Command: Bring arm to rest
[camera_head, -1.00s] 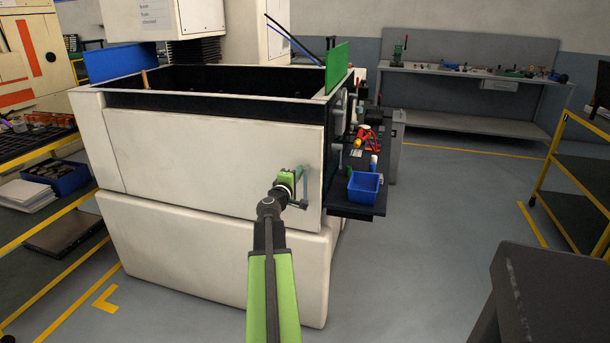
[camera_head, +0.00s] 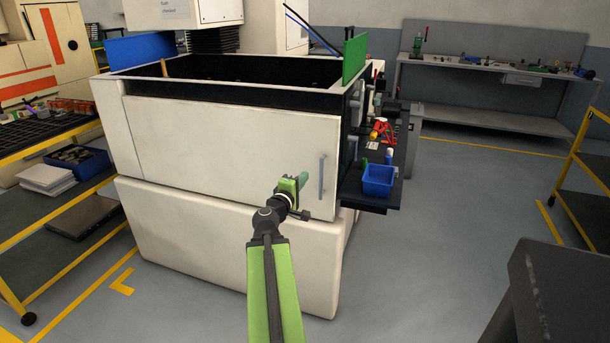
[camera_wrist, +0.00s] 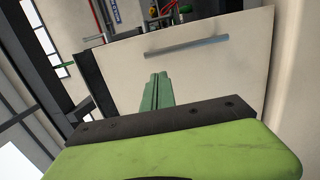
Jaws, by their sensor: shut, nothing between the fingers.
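My green arm reaches forward in the head view, and my gripper (camera_head: 303,179) is at its end, in front of the white machine door (camera_head: 230,155). The grey door handle (camera_head: 321,177) stands just to the right of the gripper in that view. In the wrist view my gripper (camera_wrist: 158,78) shows its two green fingers together, with nothing between them. The handle (camera_wrist: 187,46) lies beyond the fingertips there, apart from them. The door looks shut in the head view.
A blue bin (camera_head: 378,181) sits on the dark side shelf right of the machine. A yellow-framed cart (camera_head: 590,190) is at right, and a dark surface (camera_head: 560,285) is at near right. A shelf with a blue tray (camera_head: 78,160) is at left. Open floor (camera_head: 440,240) lies right of the machine.

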